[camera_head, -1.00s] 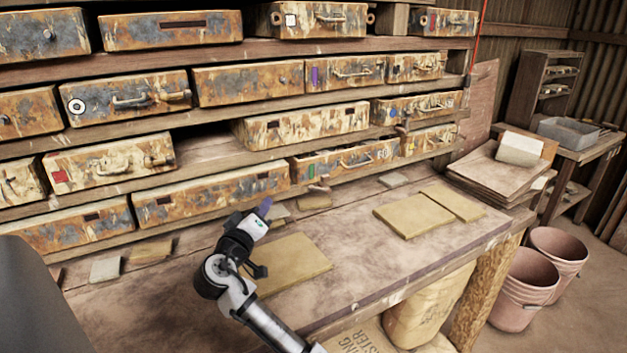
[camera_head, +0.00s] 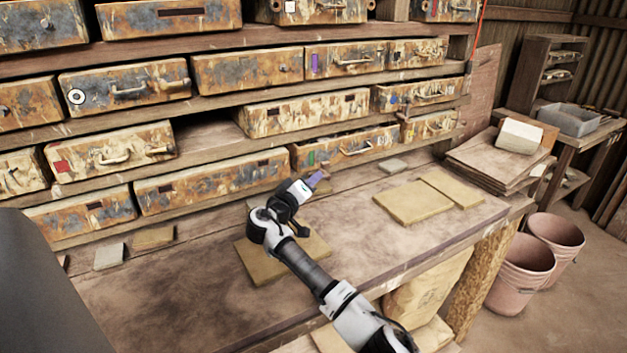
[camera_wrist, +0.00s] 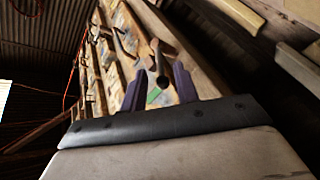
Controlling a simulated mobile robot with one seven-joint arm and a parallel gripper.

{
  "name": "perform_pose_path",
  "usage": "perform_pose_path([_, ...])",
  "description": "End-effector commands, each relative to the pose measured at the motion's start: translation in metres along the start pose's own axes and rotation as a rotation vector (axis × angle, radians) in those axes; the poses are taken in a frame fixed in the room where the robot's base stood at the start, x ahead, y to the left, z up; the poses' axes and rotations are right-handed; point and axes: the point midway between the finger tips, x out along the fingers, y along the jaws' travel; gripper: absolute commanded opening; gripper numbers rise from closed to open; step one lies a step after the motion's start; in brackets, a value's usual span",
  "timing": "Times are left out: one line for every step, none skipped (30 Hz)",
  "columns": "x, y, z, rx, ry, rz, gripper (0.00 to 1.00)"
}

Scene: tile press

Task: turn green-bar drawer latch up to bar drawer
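The green-bar drawer (camera_head: 380,140) is in the lower row of the rack, a weathered, rust-stained front with a handle and a small green bar (camera_head: 311,158) at its left. The green bar also shows in the wrist view (camera_wrist: 153,95). A brown latch (camera_wrist: 161,66) shows in the wrist view, its rounded end pointing toward the camera, between and just beyond the finger tips. My gripper (camera_head: 319,178) is in front of the drawer's lower left, its purple fingers apart. In the wrist view my gripper (camera_wrist: 158,80) is open and empty; contact with the latch cannot be told.
The workbench (camera_head: 190,290) lies below the rack, with a tan tile (camera_head: 262,262) under my arm and more tiles (camera_head: 412,202) to the right. Other drawers, some with handles, surround the green-bar drawer. Buckets (camera_head: 522,275) stand on the floor at right.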

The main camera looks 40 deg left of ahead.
Motion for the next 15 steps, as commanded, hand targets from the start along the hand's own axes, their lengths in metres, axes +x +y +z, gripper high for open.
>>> perform_pose_path([0.006,0.000,-0.001,-0.001,0.002,0.002,0.30])
perform_pose_path([0.009,0.000,-0.001,-0.001,0.001,0.001,0.30])
perform_pose_path([0.011,0.000,0.000,0.000,0.001,0.000,0.30])
perform_pose_path([0.013,0.000,0.000,0.000,0.000,0.000,0.30])
perform_pose_path([0.015,0.000,0.000,0.000,0.000,-0.001,0.30])
perform_pose_path([0.016,0.000,0.000,0.000,0.001,-0.001,0.30])
perform_pose_path([0.017,0.000,0.000,0.000,0.001,-0.001,0.30])
perform_pose_path([0.017,0.000,0.000,0.000,0.001,-0.001,0.30])
perform_pose_path([0.017,0.000,-0.001,0.001,0.002,-0.001,0.30])
perform_pose_path([0.017,0.000,-0.001,0.001,0.002,-0.001,0.30])
perform_pose_path([0.017,0.000,-0.001,0.001,0.002,-0.001,0.30])
perform_pose_path([0.017,0.000,-0.001,0.001,0.002,-0.001,0.30])
perform_pose_path([0.017,0.000,-0.001,0.001,0.002,-0.001,0.30])
perform_pose_path([0.017,0.000,0.000,0.001,0.001,-0.001,0.30])
perform_pose_path([0.017,0.000,0.000,0.001,0.001,-0.001,0.28])
